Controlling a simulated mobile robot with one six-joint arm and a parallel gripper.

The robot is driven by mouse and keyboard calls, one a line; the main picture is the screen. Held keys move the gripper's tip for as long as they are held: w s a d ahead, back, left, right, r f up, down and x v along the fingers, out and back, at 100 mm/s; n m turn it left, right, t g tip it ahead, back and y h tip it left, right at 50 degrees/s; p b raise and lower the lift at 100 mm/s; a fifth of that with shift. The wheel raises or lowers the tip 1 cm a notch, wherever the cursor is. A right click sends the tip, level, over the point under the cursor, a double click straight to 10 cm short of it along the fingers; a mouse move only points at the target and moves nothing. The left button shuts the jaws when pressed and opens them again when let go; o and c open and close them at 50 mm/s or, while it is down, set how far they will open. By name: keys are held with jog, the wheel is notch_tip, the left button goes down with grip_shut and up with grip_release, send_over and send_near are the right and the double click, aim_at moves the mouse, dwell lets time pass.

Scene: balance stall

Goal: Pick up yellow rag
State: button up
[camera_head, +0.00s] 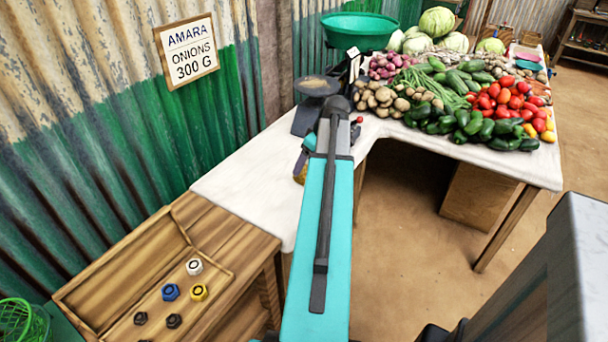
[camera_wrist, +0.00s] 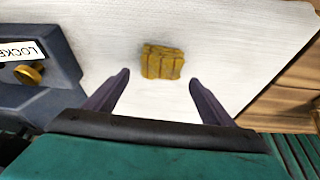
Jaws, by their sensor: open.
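The yellow rag (camera_wrist: 163,61) is a small folded, mustard-coloured cloth lying on the white tabletop in the wrist view. My gripper (camera_wrist: 159,79) is open, its two dark fingers spread to either side of the rag's near edge in the picture. The fingers do not touch the rag, and nothing is held. How high the fingertips are above the table, I cannot tell. In the head view my arm hides most of this spot. A small yellow-brown patch shows just left of the arm and may be the rag.
A dark blue device with a partly visible "LOCKE" label (camera_wrist: 18,51) and brass knob is left of my gripper. The head view shows a dark scale (camera_head: 318,87), piled vegetables, and a wooden tray (camera_head: 215,262) with coloured nuts. White tabletop (camera_head: 243,188) is clear left of my arm.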

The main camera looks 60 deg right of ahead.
jog(key=shift+f, duration=0.1)
jog(key=shift+p+x, duration=0.3)
jog(key=shift+x, duration=2.25)
jog(key=shift+a, duration=0.1)
jog(key=c, duration=1.1)
jog(key=shift+c, duration=0.2)
jog(key=shift+r, duration=1.25)
jog(key=s+d+r+b, duration=0.1)
jog(key=s, duration=0.6)
jog(key=s+d+r, duration=0.1)
jog(key=s+d, duration=0.1)
jog(key=s, duration=0.6)
jog(key=shift+s+r+b, duration=0.3)
jog(key=shift+s+b, duration=0.05)
jog(key=shift+b, duration=0.05)
